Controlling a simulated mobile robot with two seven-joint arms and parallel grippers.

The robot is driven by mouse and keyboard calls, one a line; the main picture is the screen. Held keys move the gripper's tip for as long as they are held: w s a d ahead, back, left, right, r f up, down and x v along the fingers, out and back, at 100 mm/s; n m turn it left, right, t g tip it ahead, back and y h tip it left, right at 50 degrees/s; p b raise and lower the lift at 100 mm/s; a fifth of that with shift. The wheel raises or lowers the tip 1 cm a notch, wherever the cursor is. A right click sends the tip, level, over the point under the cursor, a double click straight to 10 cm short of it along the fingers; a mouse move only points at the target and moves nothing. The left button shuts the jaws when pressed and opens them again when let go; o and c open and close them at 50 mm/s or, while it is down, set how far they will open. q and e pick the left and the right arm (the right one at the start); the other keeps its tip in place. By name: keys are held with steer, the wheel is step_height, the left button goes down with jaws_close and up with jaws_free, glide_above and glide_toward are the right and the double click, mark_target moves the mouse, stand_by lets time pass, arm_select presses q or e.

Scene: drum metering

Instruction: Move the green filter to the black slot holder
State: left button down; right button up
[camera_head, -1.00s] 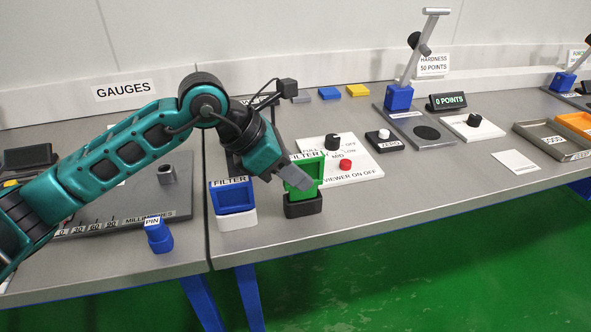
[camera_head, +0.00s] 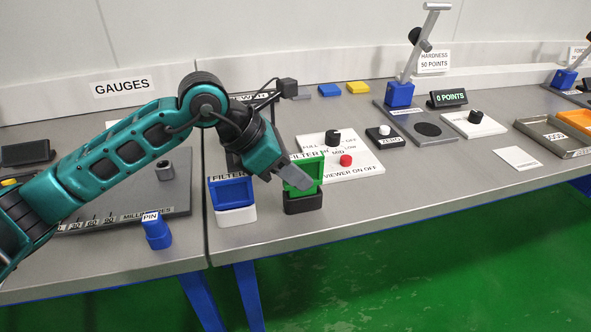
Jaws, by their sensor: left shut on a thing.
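The green filter (camera_head: 311,170) is a square green frame standing upright at the black slot holder (camera_head: 303,204), near the front of the table. Its lower edge meets the top of the holder; I cannot tell how deep it sits. My left gripper (camera_head: 295,178) is shut on the green filter, with its fingers reaching across the frame from the left. The fingers hide part of the filter. My right gripper is not in view.
A blue filter (camera_head: 231,193) stands in a white holder (camera_head: 236,216) just to the left. Behind is a white viewer panel (camera_head: 370,163) with a black knob (camera_head: 333,137) and a red button (camera_head: 346,160).

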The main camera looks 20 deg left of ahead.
arm_select(q)
steer(key=shift+r+p, duration=0.4)
steer(key=shift+r, duration=0.5)
steer(key=shift+b, duration=0.55)
stand_by(1.0)
steer(key=shift+f+b, duration=1.1)
steer(key=shift+f, duration=0.05)
steer(key=c, duration=0.9)
jaws_free()
steer(key=shift+f, duration=0.15)
